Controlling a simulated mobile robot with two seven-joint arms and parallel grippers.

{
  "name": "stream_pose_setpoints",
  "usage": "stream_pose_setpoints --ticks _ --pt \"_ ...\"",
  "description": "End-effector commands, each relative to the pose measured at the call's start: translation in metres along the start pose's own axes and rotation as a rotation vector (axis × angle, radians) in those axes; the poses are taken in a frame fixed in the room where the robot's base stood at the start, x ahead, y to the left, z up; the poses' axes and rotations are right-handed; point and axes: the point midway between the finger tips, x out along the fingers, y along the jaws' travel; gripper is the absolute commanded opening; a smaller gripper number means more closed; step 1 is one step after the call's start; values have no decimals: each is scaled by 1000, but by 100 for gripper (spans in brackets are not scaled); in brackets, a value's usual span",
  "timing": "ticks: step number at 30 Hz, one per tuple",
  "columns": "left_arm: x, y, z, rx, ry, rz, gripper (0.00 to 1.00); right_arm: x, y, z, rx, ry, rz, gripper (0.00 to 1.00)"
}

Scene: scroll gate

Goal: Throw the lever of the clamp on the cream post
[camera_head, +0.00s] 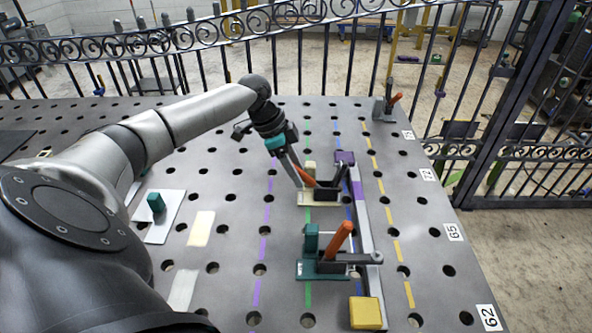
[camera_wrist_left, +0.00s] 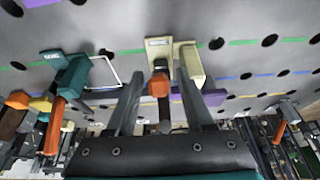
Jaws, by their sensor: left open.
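The clamp on the cream post (camera_head: 311,170) stands on a cream base, with a dark body (camera_head: 324,194) and an orange lever (camera_head: 306,177). My left gripper (camera_head: 300,181) is at this clamp, coming in from the upper left, and partly covers it. In the left wrist view the open fingers (camera_wrist_left: 161,80) stand either side of the orange lever end (camera_wrist_left: 158,86), with the cream post (camera_wrist_left: 190,65) just right of it. I cannot tell whether a finger touches the lever. My right gripper is not in view.
A teal clamp (camera_head: 312,241) with an upright orange lever (camera_head: 338,240) stands nearer. A grey clamp (camera_head: 380,110) stands far back. A scroll railing borders the perforated table.

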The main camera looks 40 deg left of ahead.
Motion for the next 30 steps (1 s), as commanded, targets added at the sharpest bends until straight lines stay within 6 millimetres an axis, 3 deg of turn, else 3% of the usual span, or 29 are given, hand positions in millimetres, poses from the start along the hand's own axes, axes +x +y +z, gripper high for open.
stream_pose_setpoints --ticks 8,22,30 --pt "1 0 0 0 0 0 51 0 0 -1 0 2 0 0" --pt "1 0 0 -1 0 0 0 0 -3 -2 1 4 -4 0" --pt "1 0 0 -1 -1 1 0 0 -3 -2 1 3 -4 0"
